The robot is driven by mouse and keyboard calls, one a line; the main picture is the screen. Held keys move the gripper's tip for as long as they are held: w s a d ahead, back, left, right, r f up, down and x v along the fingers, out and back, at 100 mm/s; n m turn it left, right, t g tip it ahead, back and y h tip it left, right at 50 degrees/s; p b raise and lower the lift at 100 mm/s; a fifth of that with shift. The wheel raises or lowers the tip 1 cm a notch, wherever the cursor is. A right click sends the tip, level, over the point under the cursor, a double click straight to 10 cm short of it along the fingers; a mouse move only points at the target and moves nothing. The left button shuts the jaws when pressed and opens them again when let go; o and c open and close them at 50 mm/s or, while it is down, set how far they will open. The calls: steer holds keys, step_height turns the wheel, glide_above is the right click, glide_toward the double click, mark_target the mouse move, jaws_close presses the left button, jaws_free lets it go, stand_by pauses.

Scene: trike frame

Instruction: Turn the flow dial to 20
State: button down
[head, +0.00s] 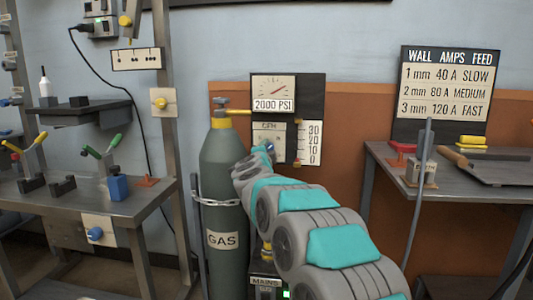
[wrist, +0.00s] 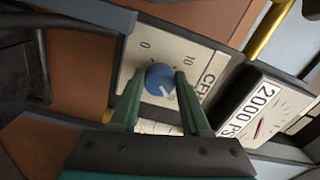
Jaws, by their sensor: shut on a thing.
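The flow dial is a blue knob (wrist: 160,79) on a pale plate marked CFH (wrist: 205,80), with 0 and 10 legible in the wrist view. My gripper (wrist: 159,84) has one green finger on each side of the knob and is shut on it. A light mark shows on the knob's lower edge, but I cannot tell its exact reading. In the head view a bit of the blue knob (head: 269,146) shows past my arm, which hides most of the fingers. The flow scale (head: 311,142) beside it reads 30, 20, 10 and 0.
A green gas cylinder (head: 222,180) stands left of my arm, chained. A 2000 PSI gauge (head: 273,92) is above the dial. A bench (head: 100,205) is at left and another table (head: 450,190) with an amps chart (head: 446,82) behind it is at right.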

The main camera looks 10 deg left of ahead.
steer(key=shift+m, duration=0.3)
steer(key=shift+c, duration=1.9)
jaws_free()
steer(key=shift+d, duration=0.1)
steer(key=s, duration=0.7)
steer(key=shift+s+b, duration=0.35)
steer(key=shift+s, duration=0.05)
